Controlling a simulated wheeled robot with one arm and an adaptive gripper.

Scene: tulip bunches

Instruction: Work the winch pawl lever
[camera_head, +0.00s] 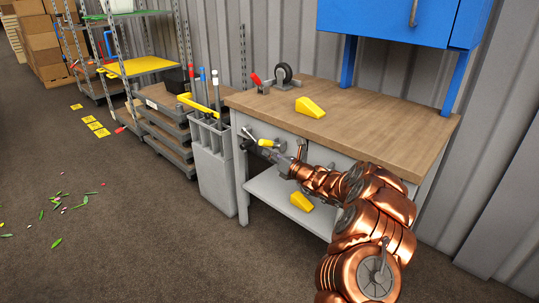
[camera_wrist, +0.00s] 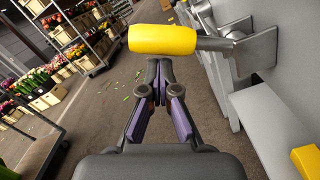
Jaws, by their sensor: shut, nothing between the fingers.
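A lever with a yellow grip (camera_head: 268,142) sticks out from the bench front. In the wrist view its thick yellow grip (camera_wrist: 162,40) lies across the picture, joined by a grey arm to a grey plate (camera_wrist: 256,42) on the right. My gripper (camera_head: 271,153) is at the bench front, right beside the yellow grip. In the wrist view my gripper (camera_wrist: 158,64) is shut and empty, its fingertips just below the grip in the picture. I cannot tell whether they touch it.
The workbench (camera_head: 380,115) carries a wheel on a bracket (camera_head: 285,74), a red-handled part (camera_head: 255,80) and a yellow wedge (camera_head: 310,107). Another yellow wedge (camera_head: 301,202) is on the lower shelf. A grey tool bin (camera_head: 215,175) stands left of the bench.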

